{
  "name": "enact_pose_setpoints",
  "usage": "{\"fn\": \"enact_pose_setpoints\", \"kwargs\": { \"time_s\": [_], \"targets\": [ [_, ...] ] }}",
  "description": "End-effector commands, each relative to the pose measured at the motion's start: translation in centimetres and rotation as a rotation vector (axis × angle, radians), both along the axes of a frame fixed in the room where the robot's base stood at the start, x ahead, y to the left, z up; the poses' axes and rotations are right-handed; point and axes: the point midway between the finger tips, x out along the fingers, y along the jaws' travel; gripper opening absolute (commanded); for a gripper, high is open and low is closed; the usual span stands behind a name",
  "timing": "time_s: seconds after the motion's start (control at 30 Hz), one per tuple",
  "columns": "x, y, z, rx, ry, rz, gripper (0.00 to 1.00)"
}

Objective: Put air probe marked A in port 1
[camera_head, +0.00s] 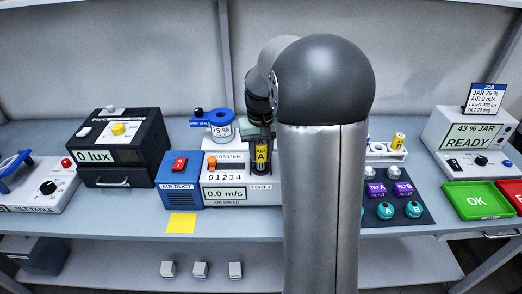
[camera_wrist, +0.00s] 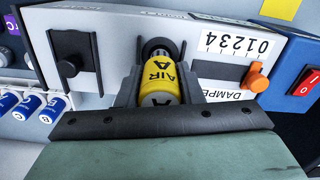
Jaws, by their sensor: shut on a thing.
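The air probe (camera_wrist: 160,82) is yellow with black letters AIR A. My gripper (camera_wrist: 158,88) is shut on it, one dark finger on each side. In the head view the probe (camera_head: 262,155) hangs upright in front of the air speed box (camera_head: 225,180), above the PORT 1 label (camera_head: 261,188). In the wrist view its far end meets a dark round opening (camera_wrist: 157,46) on the box. I cannot tell whether the tip is inside or just before it. My gripper (camera_head: 262,145) is partly hidden by my arm in the head view.
The damper's orange knob (camera_head: 212,161) and the blue air duct (camera_head: 181,184) are left of the probe. A black bracket (camera_wrist: 72,62) is on the box beside the opening. Purple and teal parts (camera_head: 404,189) lie on a dark mat at right. A yellow note (camera_head: 181,223) lies in front.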

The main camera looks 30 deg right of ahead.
Motion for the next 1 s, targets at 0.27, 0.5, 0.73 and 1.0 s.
{"fn": "enact_pose_setpoints", "kwargs": {
  "time_s": [0.27,0.5,0.73,1.0],
  "targets": [
    [0.00,0.01,-0.09,0.000,0.000,0.000,0.01],
    [0.00,0.01,-0.51,0.000,0.000,0.000,0.01],
    [0.01,0.01,-0.60,0.000,0.000,0.000,0.01],
    [0.01,0.01,-0.64,0.000,0.000,0.000,0.01]
  ]
}}
